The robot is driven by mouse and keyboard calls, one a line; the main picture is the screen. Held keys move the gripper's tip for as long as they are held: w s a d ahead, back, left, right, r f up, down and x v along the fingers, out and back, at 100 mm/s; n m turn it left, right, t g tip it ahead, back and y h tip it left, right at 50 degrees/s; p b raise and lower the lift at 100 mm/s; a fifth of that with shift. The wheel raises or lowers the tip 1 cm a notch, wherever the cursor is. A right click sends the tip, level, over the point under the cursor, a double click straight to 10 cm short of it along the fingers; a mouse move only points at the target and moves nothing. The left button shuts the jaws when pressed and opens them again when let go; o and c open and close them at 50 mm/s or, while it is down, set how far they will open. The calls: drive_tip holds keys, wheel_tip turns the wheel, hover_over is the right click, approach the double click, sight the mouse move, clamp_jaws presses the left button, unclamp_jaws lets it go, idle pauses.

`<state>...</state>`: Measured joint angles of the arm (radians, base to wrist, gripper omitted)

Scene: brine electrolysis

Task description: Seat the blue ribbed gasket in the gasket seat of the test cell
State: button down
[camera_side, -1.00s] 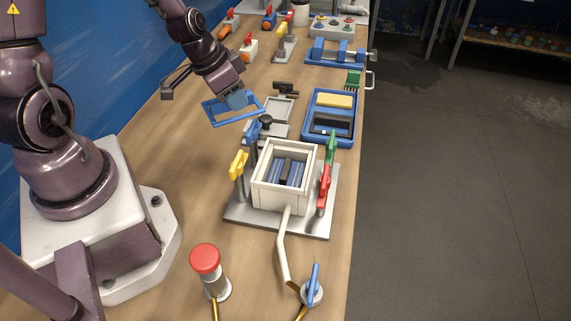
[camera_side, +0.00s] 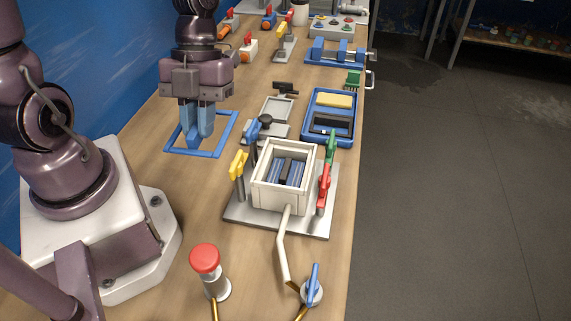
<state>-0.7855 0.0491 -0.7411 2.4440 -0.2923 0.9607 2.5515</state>
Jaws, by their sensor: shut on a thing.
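The blue gasket (camera_side: 193,154) is a thin rectangular frame. It is roughly level at the left of the bench; its ribs are too small to make out, and I cannot tell if it touches the bench. My gripper (camera_side: 197,140) points down over it with light blue fingers, shut on the gasket; the fingers hide part of the frame. To its right is a flat grey fixture (camera_side: 272,109) with a black knob, perhaps the test cell. I cannot make out which recess is the gasket seat.
A white box (camera_side: 281,200) with blue and dark plates stands in front, ringed by yellow, blue, green and red valve handles. A blue tray (camera_side: 306,134) holds a yellow block and a black frame. A red-capped post (camera_side: 206,259) stands nearest. Bare bench lies left of the box.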

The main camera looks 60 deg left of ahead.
drive_tip(key=shift+d+m, duration=0.15)
drive_tip(key=shift+m, duration=0.15)
drive_tip(key=w+d+f, duration=0.2)
drive_tip(key=w+f, duration=0.2)
drive_tip(key=w, duration=0.5)
hover_over(283, 175)
drive_tip(key=f, duration=0.3)
drive_tip(key=a+f, duration=0.1)
drive_tip(key=f, duration=0.1)
drive_tip(key=shift+w+d+f, duration=0.1)
drive_tip(key=shift+w+f, duration=0.05)
drive_tip(key=shift+w, duration=0.1)
drive_tip(key=shift+w+f, duration=0.2)
drive_tip(key=shift+f, duration=1.6)
drive_tip(key=shift+f, duration=0.1)
drive_tip(key=c, duration=1.1)
unclamp_jaws()
